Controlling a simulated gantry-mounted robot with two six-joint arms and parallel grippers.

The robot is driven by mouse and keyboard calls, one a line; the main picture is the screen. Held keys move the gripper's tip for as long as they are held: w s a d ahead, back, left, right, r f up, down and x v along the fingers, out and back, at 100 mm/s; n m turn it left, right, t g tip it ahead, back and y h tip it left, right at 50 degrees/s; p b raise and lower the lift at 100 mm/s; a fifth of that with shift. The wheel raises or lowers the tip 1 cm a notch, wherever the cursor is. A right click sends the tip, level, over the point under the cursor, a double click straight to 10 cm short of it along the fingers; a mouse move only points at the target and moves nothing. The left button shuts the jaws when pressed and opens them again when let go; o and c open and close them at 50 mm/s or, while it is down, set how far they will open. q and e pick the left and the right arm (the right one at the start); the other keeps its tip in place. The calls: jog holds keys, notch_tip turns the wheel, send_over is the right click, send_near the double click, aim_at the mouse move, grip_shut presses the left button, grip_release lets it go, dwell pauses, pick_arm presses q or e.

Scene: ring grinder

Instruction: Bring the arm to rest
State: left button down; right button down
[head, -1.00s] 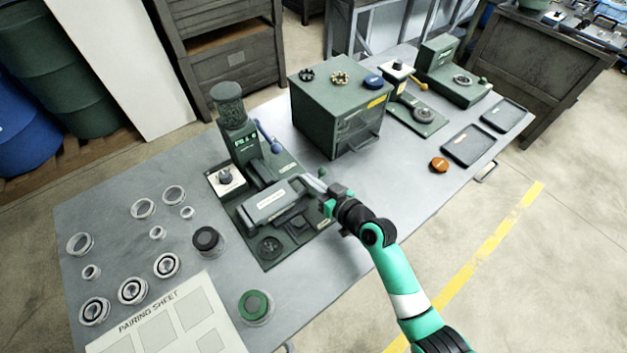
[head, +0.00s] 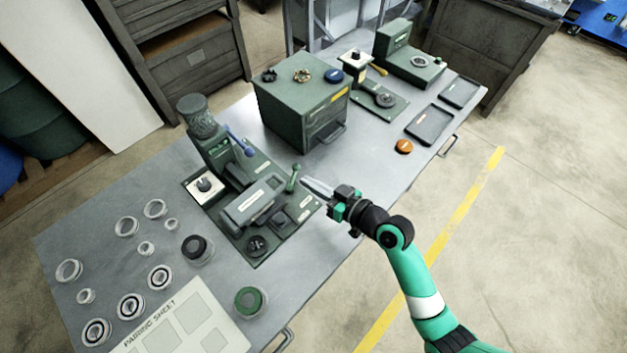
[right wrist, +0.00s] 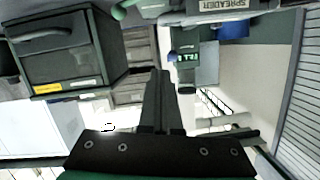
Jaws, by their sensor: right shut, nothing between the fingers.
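My right gripper (head: 318,187) hangs over the right edge of the table, just right of the green grinder (head: 222,150). Its fingers are together, with nothing between them, and point left toward the grinder's small green-knobbed lever (head: 293,178). A gap shows between the fingertips and the lever. In the right wrist view the closed fingers (right wrist: 161,100) point up the middle of the picture, with the grinder's lit display (right wrist: 187,57) beyond them. My left gripper is not in the head view.
A green box with a drawer (head: 300,108) stands behind the grinder. Glass rings, jars and a pairing sheet (head: 180,325) lie at the table's front left. An orange disc (head: 404,146) and two dark trays (head: 430,124) lie at the right. Open floor (head: 530,230) lies right of the table.

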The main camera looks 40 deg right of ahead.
jog(key=shift+s+r, duration=0.1)
jog(key=shift+s, duration=0.3)
